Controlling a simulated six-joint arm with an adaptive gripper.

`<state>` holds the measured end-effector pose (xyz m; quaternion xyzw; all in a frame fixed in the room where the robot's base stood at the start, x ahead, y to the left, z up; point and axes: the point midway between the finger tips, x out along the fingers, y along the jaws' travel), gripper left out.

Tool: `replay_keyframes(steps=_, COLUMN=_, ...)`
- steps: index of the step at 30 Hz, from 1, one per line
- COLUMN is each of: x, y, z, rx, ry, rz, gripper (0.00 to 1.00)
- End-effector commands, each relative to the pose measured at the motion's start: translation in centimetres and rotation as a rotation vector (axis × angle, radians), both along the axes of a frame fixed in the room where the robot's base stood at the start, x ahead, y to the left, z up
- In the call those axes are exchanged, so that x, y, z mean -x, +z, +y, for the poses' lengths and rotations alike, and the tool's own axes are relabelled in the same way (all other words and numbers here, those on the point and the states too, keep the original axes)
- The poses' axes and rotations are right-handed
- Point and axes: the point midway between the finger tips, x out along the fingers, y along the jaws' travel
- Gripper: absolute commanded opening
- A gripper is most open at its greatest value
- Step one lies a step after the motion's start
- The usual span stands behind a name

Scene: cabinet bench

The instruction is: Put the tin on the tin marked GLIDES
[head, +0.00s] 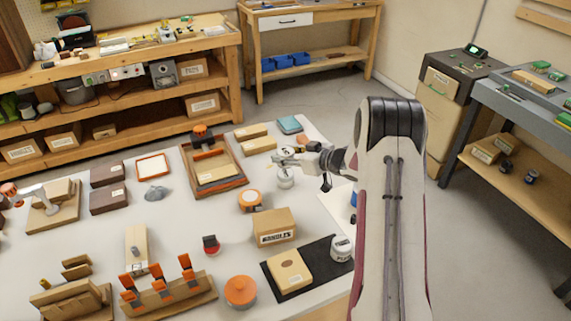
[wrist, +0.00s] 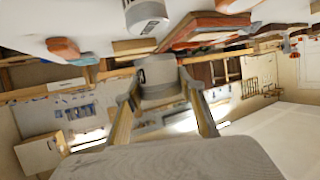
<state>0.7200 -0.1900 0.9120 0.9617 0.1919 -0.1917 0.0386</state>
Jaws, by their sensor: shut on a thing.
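My gripper (head: 290,158) is over the far right part of the bench in the head view. In the wrist view it (wrist: 162,98) is shut on a plain grey-white tin (wrist: 158,74), with one finger on each side. A second white tin (head: 286,182) with a dark label stands on the bench just below my gripper; it also shows in the wrist view (wrist: 146,16), apart from the held tin. Another white tin (head: 341,248) with a dark label stands on the black mat nearer the front. I cannot read the tin labels.
A wooden tray (head: 213,176) with an orange-topped tool is left of my gripper. An orange-and-white round item (head: 250,199) and a labelled cardboard box (head: 274,227) stand nearer the front. The black mat (head: 317,265) also carries a light box (head: 289,270).

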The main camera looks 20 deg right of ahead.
Motion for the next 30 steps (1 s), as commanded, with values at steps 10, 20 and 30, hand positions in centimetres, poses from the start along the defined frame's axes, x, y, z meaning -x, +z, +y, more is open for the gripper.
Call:
replay_keyframes(steps=10, x=0.0, y=-0.2, z=0.0, rx=-0.001, ry=0.0, rz=-0.001, gripper=0.15)
replay_keyframes(steps=20, x=0.0, y=-3.0, z=0.0, rx=-0.001, ry=0.001, rz=0.001, gripper=0.15)
replay_keyframes(steps=30, x=0.0, y=-3.7, z=0.0, rx=-0.001, ry=0.0, rz=-0.001, gripper=0.15)
